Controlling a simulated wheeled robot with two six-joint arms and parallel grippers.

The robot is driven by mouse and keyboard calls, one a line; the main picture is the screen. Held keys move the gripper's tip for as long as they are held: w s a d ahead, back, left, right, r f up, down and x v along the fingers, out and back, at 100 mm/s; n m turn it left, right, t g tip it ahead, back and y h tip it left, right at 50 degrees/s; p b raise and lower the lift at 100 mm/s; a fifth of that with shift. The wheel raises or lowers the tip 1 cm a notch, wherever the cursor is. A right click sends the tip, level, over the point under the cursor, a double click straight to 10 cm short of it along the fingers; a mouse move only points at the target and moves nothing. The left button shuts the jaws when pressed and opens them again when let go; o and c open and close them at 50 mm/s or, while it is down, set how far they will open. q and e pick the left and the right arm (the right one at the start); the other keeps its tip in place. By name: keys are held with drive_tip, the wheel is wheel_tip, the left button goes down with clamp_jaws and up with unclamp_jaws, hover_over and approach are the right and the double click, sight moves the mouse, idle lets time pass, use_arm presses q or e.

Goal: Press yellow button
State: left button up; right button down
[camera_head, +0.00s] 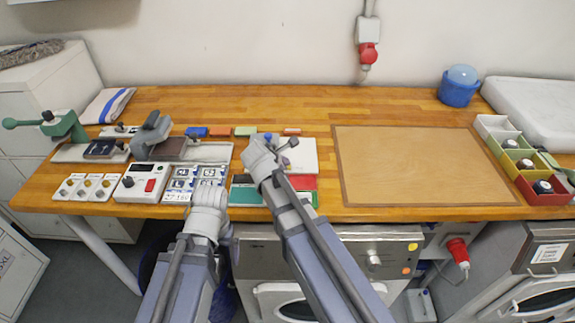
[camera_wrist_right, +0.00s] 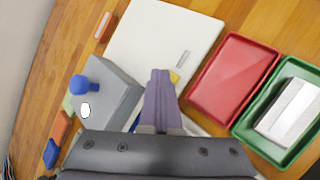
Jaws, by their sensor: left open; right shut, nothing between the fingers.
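A small round yellow button (camera_head: 412,246) sits at the right end of the front panel of a machine below the bench. A small yellow patch (camera_wrist_right: 175,77) also shows beside my right fingertips, on or at the white plate (camera_wrist_right: 163,40); it is partly hidden and I cannot tell what it is. My right gripper (camera_head: 284,148) is shut and empty over the bench near the white plate. Its closed fingers also show in the right wrist view (camera_wrist_right: 160,76). My left gripper (camera_head: 209,195) is open at the bench's front edge; its fingertips are hard to make out.
An orange button (camera_head: 406,270) is below the yellow one, and a knob (camera_head: 373,261) is left of them. A grey box with a blue knob (camera_wrist_right: 85,86) stands beside my right gripper. Red (camera_wrist_right: 235,75) and green trays lie nearby. The brown mat (camera_head: 425,165) is clear.

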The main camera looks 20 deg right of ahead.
drive_tip(key=shift+r+p, duration=0.8)
drive_tip(key=shift+r, duration=0.05)
wheel_tip(320, 180, up, 5)
drive_tip(key=p, duration=0.5)
idle(0.6)
drive_tip(key=s+a+f+m+g+y, duration=0.1)
drive_tip(key=s+a+m, duration=0.1)
drive_tip(key=s+m, duration=0.1)
drive_tip(key=s+a+f+m+g+y, duration=0.1)
drive_tip(key=s+a+f+m, duration=0.1)
drive_tip(key=s, duration=0.3)
drive_tip(key=s+a+f+m+g, duration=0.2)
drive_tip(key=s+a+m, duration=0.1)
drive_tip(key=s, duration=0.2)
drive_tip(key=shift+m+y, duration=0.4)
drive_tip(key=s+a+f+m+g+y, duration=0.1)
drive_tip(key=s+a+m, duration=0.4)
drive_tip(key=s, duration=0.5)
drive_tip(key=shift+s+a+f+m+g+y, duration=0.15)
drive_tip(key=shift+f+m+g+y, duration=0.15)
drive_tip(key=shift+m+g+y, duration=0.55)
